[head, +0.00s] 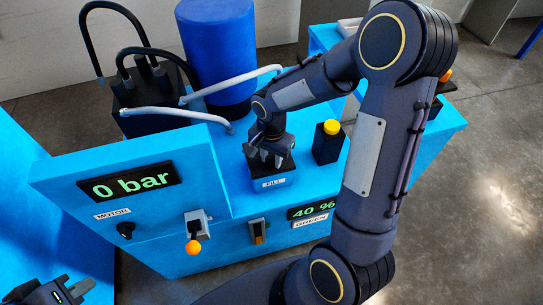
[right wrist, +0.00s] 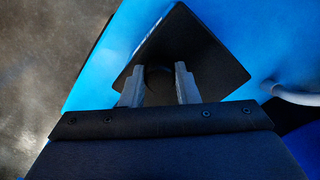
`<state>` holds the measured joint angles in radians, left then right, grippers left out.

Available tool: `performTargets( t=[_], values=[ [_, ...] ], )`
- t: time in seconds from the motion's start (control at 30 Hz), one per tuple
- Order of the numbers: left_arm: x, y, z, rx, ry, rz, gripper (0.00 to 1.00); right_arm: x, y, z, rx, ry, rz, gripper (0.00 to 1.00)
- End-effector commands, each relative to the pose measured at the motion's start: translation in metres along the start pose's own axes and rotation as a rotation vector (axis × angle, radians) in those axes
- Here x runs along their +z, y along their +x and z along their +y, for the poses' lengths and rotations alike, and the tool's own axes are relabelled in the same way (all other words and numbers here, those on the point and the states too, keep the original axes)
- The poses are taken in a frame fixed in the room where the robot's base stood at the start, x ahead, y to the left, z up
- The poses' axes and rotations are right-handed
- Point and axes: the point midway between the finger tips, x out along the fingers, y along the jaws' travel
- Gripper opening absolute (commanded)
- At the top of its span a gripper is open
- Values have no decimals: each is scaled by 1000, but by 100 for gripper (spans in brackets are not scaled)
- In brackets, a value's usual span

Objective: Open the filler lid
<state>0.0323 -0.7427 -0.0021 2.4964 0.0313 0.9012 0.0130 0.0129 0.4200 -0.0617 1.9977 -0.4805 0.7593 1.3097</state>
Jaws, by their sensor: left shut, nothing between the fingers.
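My right gripper (head: 265,158) is right over the lid in the head view. In the right wrist view its two grey fingers (right wrist: 159,75) stand apart, one on each side of the knob; I cannot tell whether they touch it. The lid looks closed. My left gripper (head: 78,288) is shut and empty at the lower left.
A yellow-capped black post (head: 328,143) stands close right of the filler. Grey hoses (head: 177,113) and a blue drum (head: 218,55) are behind.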

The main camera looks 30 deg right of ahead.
Motion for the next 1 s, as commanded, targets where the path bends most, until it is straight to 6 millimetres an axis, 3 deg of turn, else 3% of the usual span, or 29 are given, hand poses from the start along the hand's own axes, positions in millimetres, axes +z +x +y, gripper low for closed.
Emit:
performTargets(
  t=[0.1,0.47,1.0],
  values=[
    [0,0,0,0,0,0,0,0,0,0,0,0,0,0],
    [-4,-9,4,0,0,0,0,-1,-6,-1,21,1,-21,0],
    [-38,-74,34,0,0,0,0,-18,-43,-18,301,2,-300,0]
  ],
)
